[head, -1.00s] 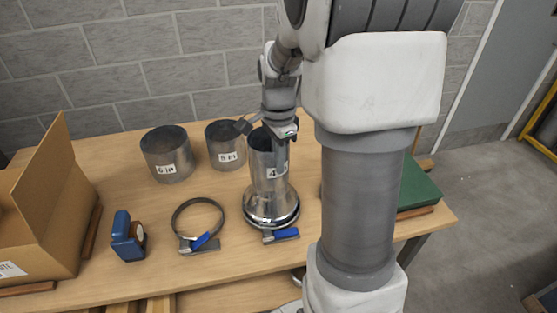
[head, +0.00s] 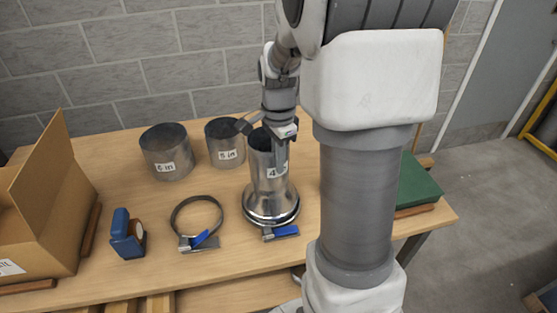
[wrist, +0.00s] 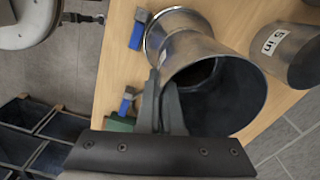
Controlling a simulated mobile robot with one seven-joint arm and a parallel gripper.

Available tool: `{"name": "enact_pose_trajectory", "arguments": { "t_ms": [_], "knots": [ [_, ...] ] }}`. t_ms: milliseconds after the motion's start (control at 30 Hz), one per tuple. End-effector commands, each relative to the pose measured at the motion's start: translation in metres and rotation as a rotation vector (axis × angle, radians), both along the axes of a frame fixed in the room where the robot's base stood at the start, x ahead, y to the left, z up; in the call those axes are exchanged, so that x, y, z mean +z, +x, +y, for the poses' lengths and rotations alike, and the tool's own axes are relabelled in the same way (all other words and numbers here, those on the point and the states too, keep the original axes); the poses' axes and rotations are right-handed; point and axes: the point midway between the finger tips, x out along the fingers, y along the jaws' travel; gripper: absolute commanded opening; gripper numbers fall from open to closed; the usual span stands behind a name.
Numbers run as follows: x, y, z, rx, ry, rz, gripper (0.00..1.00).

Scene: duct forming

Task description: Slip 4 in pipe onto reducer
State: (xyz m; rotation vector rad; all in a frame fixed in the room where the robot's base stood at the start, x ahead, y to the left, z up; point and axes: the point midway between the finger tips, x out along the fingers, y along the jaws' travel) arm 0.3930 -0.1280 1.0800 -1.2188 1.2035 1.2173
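The 4 in pipe (head: 264,165), a grey metal tube with a white label, stands upright on the table's front right part. The shiny flared reducer (head: 270,208) is directly below it, and their edges meet in the head view. I cannot tell how far the pipe overlaps the reducer. My gripper (head: 281,145) is at the pipe's top rim. In the wrist view my gripper's fingers (wrist: 161,88) straddle the wall of the pipe (wrist: 238,92), closed on it. The flared rim of the reducer (wrist: 172,18) shows beyond the pipe.
The 6 in pipe (head: 166,152) and 5 in pipe (head: 226,142) stand behind left. A ring clamp (head: 197,222), a blue tool (head: 127,234) and a cardboard box (head: 45,215) lie to the left. A blue-handled clamp part (head: 281,232) is by the reducer. A green block (head: 418,182) is right.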

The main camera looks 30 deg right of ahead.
Motion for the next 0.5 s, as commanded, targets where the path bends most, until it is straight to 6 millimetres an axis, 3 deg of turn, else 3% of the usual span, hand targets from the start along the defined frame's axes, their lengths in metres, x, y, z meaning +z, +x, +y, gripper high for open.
{"name": "enact_pose_trajectory", "arguments": {
  "t_ms": [500],
  "knots": [
    [-0.0052,0.0001,0.0004,0.001,0.0,0.0,0.0]
  ]
}}
